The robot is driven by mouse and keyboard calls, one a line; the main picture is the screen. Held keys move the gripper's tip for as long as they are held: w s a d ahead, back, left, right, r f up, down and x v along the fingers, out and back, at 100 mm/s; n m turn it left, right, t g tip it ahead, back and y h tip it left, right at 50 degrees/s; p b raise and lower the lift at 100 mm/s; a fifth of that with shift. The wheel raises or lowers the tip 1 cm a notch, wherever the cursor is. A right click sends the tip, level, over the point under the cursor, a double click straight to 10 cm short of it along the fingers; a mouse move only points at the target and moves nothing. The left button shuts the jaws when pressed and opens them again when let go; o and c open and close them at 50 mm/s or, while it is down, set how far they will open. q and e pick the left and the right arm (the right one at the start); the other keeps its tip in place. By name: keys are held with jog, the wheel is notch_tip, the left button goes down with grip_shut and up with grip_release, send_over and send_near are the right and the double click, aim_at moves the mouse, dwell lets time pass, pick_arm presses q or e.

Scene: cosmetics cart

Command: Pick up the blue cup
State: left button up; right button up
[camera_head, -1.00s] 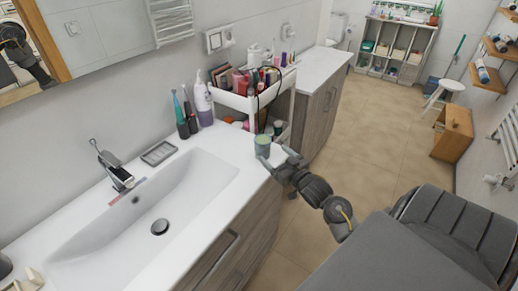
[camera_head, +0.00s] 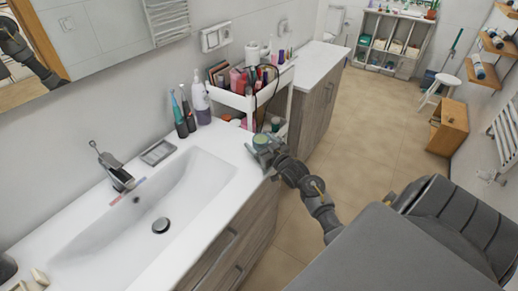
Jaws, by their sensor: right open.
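A small blue-green cup (camera_head: 260,141) stands at the right end of the white sink counter, near the cart. My right gripper (camera_head: 261,153) is at the cup, with its open fingers low on the near side and hiding the cup's lower part. I cannot tell whether the fingers touch it. My left gripper is not in view.
A white cart (camera_head: 243,102) full of cosmetics stands just behind the cup, with a dark cable hanging over it. Electric toothbrushes (camera_head: 184,124) and a white-and-purple bottle (camera_head: 201,104) stand to the left. A soap dish (camera_head: 158,153) lies by the sink basin (camera_head: 190,185).

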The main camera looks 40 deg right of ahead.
jog(key=c, duration=1.2)
jog(key=shift+r, duration=0.25)
jog(key=shift+r+b, duration=0.65)
jog(key=shift+r, duration=0.45)
jog(key=shift+s+a+r+b, duration=0.35)
jog(key=shift+s+a+r, duration=0.2)
jog(key=shift+s+r, duration=1.4)
jog(key=shift+s+a+r+b, duration=0.3)
jog(key=shift+s+a+r, duration=0.3)
jog(key=shift+s+r, duration=1.4)
jog(key=shift+s+a+r+b, duration=0.45)
jog(key=shift+s+r, duration=0.7)
jog(key=shift+s, duration=1.55)
jog(key=shift+s+a, duration=0.1)
jog(key=shift+a, duration=0.05)
